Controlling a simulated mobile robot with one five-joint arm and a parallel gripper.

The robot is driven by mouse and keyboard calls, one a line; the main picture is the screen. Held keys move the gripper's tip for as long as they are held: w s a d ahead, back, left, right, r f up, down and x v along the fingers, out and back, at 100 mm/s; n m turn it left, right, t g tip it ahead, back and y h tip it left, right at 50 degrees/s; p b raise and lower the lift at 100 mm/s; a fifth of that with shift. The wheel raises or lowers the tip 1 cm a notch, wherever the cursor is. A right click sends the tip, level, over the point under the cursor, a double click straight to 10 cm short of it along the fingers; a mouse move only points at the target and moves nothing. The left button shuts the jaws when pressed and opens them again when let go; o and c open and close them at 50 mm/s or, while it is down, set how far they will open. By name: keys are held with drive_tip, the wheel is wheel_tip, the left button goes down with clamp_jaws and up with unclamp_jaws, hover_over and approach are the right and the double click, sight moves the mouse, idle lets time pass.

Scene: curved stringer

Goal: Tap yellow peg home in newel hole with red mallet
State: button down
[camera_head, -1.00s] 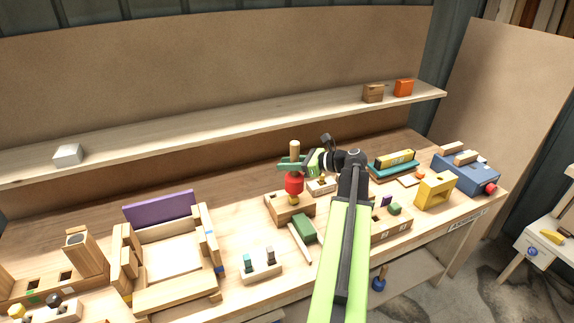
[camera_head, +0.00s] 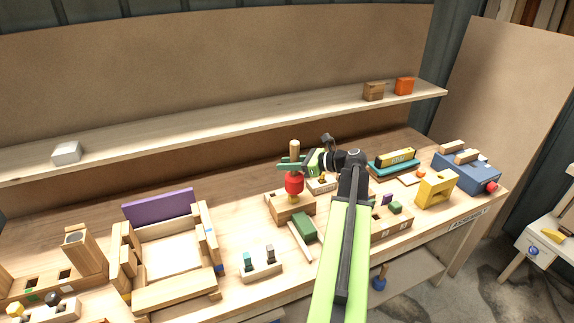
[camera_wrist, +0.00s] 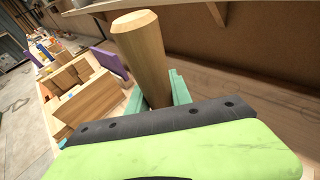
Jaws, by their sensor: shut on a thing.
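My gripper (camera_head: 292,164) is shut on the wooden handle (camera_head: 294,149) of the red mallet. In the wrist view the handle (camera_wrist: 143,58) stands up between the green fingers (camera_wrist: 155,92). The red mallet head (camera_head: 294,183) hangs below the gripper, over a wooden block (camera_head: 282,208). The yellow peg (camera_head: 293,199) shows just under the head, at the block. I cannot tell whether head and peg touch, or how deep the peg sits. The mallet head and the peg are hidden in the wrist view.
A green mallet (camera_head: 305,227) lies in front of the block. A small holder (camera_head: 261,272) with two pegs stands nearer. A wooden frame with a purple panel (camera_head: 160,206) is at left. A yellow block (camera_head: 436,188) and blue box (camera_head: 468,176) stand at right.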

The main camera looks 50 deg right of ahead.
wheel_tip(320, 180, up, 6)
drive_tip(key=p, duration=0.3)
drive_tip(key=shift+f+p, duration=0.2)
drive_tip(key=shift+p, duration=0.2)
